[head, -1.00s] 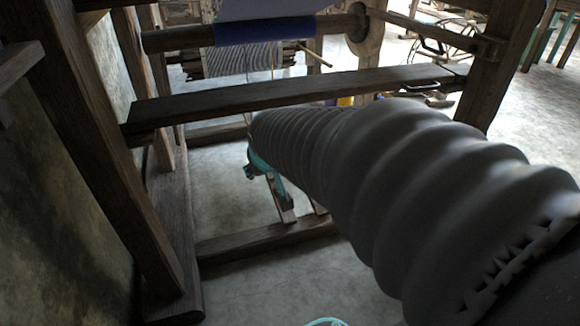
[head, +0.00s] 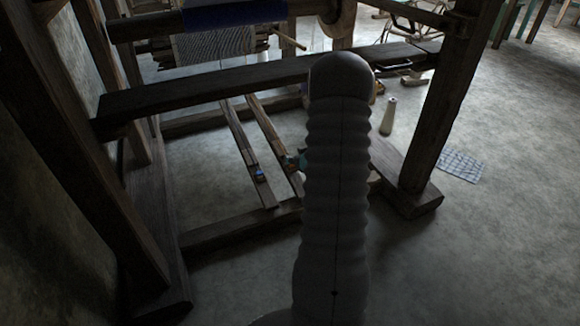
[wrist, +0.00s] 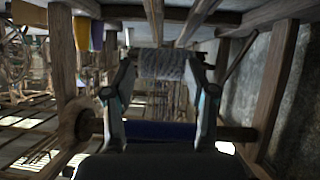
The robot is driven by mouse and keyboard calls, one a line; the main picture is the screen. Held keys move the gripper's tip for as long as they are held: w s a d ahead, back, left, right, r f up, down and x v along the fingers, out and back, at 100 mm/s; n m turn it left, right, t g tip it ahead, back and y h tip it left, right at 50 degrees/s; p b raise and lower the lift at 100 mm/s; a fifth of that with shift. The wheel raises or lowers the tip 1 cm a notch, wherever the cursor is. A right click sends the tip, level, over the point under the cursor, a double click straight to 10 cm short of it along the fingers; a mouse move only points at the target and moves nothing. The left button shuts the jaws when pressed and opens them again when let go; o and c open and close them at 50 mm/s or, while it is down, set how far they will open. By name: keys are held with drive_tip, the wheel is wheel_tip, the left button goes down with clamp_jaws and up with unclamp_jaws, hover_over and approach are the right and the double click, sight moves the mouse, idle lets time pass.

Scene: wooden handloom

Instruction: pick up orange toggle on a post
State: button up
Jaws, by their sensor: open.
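I cannot make out an orange toggle on a post in either current view. My gripper (wrist: 160,76) shows in the wrist view with its two teal-marked grey fingers apart. No object is visibly held between them; the loom's striped cloth (wrist: 165,65) and blue roll (wrist: 160,132) show in the background. In the head view my arm hides most of my gripper. A small teal piece shows just left of my arm, low by the treadles (head: 241,135); I cannot tell whether it belongs to my gripper.
A wooden crossbar (head: 215,88) spans the loom behind my arm. A thick post (head: 440,110) stands right, with a pale cone (head: 388,117) and checked cloth (head: 461,165) on the floor. A small blue item (head: 260,174) sits on a treadle. Floor at lower right is clear.

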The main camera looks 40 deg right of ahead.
drive_tip(key=t, duration=0.1)
approach(291, 166)
drive_tip(key=shift+m+y, duration=0.3)
drive_tip(key=w, duration=0.1)
drive_tip(key=w+d, duration=0.1)
drive_tip(key=w+d+b, duration=0.1)
drive_tip(key=w, duration=0.1)
drive_tip(key=shift+d+f, duration=0.2)
drive_tip(key=shift+f, duration=0.1)
drive_tip(key=shift+t, duration=0.3)
drive_tip(key=x, duration=0.4)
drive_tip(key=shift+a+f+b, duration=0.15)
drive_tip(key=shift+f+b, duration=0.2)
drive_tip(key=shift+w+f, duration=0.2)
drive_tip(key=shift+w, duration=0.3)
drive_tip(key=c, duration=0.9)
